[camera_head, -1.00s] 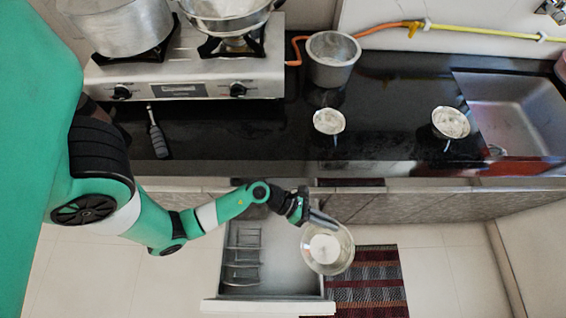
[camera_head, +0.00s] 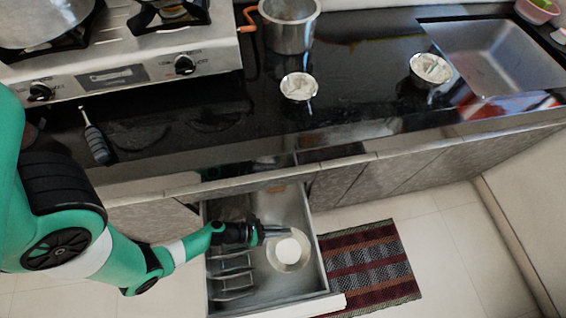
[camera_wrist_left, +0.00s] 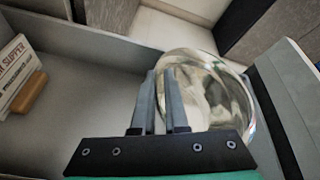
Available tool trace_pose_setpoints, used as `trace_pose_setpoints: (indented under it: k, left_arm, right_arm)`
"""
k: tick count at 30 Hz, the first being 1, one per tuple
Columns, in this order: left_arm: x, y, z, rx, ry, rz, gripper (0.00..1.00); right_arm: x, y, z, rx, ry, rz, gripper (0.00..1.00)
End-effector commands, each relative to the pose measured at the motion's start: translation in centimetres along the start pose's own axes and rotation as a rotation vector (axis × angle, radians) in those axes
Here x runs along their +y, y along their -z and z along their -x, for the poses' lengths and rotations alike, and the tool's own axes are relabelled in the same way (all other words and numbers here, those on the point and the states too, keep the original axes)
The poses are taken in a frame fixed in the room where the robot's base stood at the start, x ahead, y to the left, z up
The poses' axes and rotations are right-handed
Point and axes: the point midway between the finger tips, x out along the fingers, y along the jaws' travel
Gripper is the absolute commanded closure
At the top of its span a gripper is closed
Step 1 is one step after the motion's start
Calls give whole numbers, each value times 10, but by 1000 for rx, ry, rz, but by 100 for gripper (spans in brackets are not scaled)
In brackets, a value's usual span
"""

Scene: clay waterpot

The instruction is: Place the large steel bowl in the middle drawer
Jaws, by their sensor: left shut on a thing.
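The large steel bowl (camera_head: 276,262) is shiny and round, with a pale patch in its middle. It is over the right part of the open drawer (camera_head: 317,262), inside its outline. Whether it touches the drawer floor I cannot tell. My left gripper (camera_head: 283,232) is shut on the bowl's rim at its upper left side. In the left wrist view the bowl (camera_wrist_left: 235,98) shows at the fingers (camera_wrist_left: 166,88), close to a drawer wall (camera_wrist_left: 284,88). My right gripper is not in view.
A wire rack (camera_head: 232,275) fills the drawer's left part. A small brown block (camera_wrist_left: 29,92) and a printed box (camera_wrist_left: 14,70) lie in the drawer. The counter above holds two small bowls (camera_head: 299,86) (camera_head: 431,68), a pot (camera_head: 289,35) and a stove. A striped mat (camera_head: 368,265) lies right of the drawer.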

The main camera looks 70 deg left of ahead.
Motion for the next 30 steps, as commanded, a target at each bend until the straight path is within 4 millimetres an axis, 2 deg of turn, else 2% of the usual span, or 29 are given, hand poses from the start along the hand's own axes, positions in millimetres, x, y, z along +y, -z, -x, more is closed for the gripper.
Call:
trace_pose_setpoints:
  k: [1,3,8,14,24,25,29,30]
  left_arm:
    - [9,19,-9,1,1,1,100]
    - [12,25,-12,0,1,1,100]
    - [12,26,-13,0,2,-1,100]
    - [25,55,-27,0,1,0,100]
    - [26,56,-27,1,1,0,100]
    - [26,56,-27,0,1,-1,85]
    - [26,56,-27,0,1,-1,62]
    - [26,56,-27,0,1,-1,58]
  right_arm:
    - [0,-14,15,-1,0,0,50]
    - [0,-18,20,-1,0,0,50]
    - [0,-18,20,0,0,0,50]
    - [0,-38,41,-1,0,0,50]
    - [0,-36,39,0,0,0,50]
    - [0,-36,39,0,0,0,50]
    - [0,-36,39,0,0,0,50]
    - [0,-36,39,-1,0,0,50]
